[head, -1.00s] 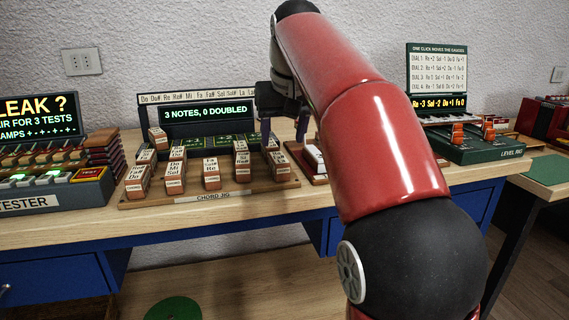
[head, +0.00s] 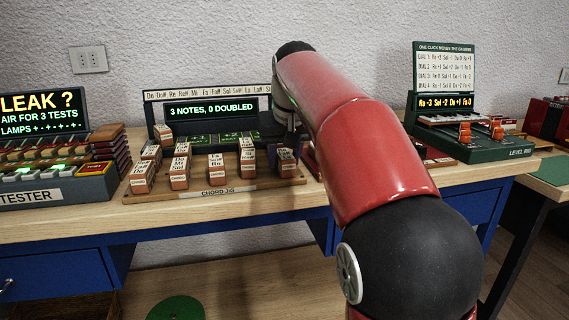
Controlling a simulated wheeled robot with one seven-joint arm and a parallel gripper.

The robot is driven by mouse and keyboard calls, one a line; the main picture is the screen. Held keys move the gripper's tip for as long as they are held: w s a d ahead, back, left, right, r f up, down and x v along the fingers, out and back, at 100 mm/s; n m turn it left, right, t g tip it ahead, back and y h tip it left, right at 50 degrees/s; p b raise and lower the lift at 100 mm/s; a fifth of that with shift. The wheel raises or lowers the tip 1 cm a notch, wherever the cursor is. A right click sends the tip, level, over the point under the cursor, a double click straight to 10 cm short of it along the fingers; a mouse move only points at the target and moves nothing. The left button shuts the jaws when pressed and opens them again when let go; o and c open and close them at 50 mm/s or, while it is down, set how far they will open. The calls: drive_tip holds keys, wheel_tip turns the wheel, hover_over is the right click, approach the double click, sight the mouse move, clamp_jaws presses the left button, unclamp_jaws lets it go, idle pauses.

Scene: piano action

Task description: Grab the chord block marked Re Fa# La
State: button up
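The chord jig (head: 262,184) is a wooden board with small orange-brown blocks that have white lettered tops. Near its left end stand a block (head: 142,178) with unclear lettering and a block that seems to read Do Mi Sol (head: 179,172). A block with Re on its lower line (head: 216,166) stands in the middle, and a taller-looking group (head: 247,161) stands right of it. I cannot tell which block reads Re Fa# La. My gripper (head: 297,142) is low at the jig's right end, just above or around the rightmost blocks (head: 286,162). My arm partly hides its fingers, so its opening is unclear.
The jig's display (head: 212,108) reads "3 NOTES, 0 DOUBLED". A tester (head: 55,185) stands at the left, and a green level rig (head: 485,150) at the right. A reddish-brown unit (head: 432,154) is partly behind my arm. The bench front (head: 220,220) is clear.

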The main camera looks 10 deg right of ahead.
drive_tip(key=c, duration=0.6)
drive_tip(key=shift+r, duration=0.15)
